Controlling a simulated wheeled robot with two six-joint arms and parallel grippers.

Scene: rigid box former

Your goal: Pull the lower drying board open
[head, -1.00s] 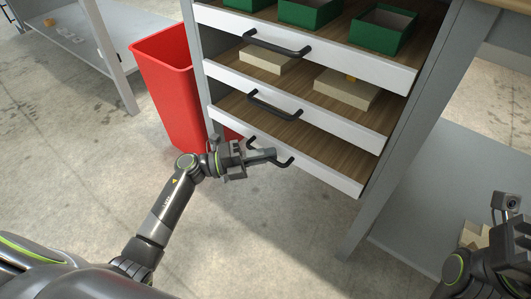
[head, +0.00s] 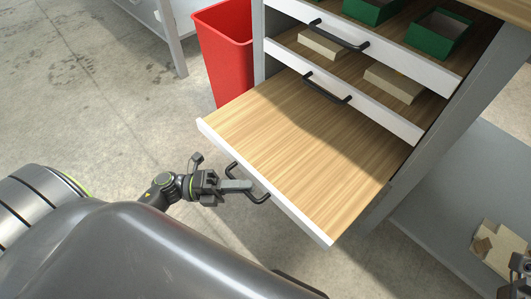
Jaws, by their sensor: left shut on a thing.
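The lower drying board (head: 300,135) is a bare wooden shelf with a white front edge. It stands well out of the rack, towards me, past the boards above it. Its black handle (head: 262,197) is on the white front. My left gripper (head: 246,187) is shut on this handle, at the front of the board. My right gripper (head: 518,264) is at the lower right edge of the picture, partly cut off; its jaws cannot be made out.
Above are the middle board with tan boxes (head: 394,82) and the top board with green boxes (head: 440,33); both are in the rack. A red bin (head: 227,52) stands left of the rack. Cardboard pieces (head: 497,247) lie at the lower right. The floor at left is clear.

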